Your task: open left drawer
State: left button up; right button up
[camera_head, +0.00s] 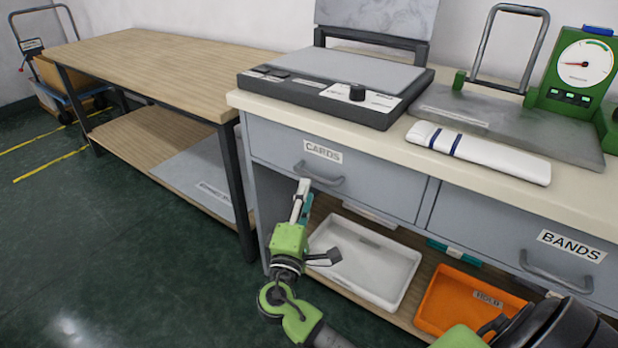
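The left drawer (380,191), labelled CARDS (322,152), is set under the cream worktop and its front looks shut. Its grey bar handle (322,179) sits below the label. My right gripper (304,188) points up toward the drawer, with its pale fingertips just below the left part of the handle. The fingers are seen nearly edge-on, so I cannot tell their opening or whether they touch the handle. My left gripper is out of view.
The BANDS drawer (500,228) is to the right. A white tray (398,262) and an orange tray (430,312) stand on the shelf below. A wooden bench (165,68) stands to the left, with open green floor (110,250) before it.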

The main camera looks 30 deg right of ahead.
aim_at(310, 174)
jog(key=x, duration=0.6)
jog(key=shift+w+d, duration=0.15)
jog(key=shift+d, duration=0.05)
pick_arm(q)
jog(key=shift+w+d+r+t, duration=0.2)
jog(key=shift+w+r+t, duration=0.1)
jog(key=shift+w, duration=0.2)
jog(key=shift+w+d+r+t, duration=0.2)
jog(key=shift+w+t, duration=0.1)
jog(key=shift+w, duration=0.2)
pick_arm(e)
grip_shut()
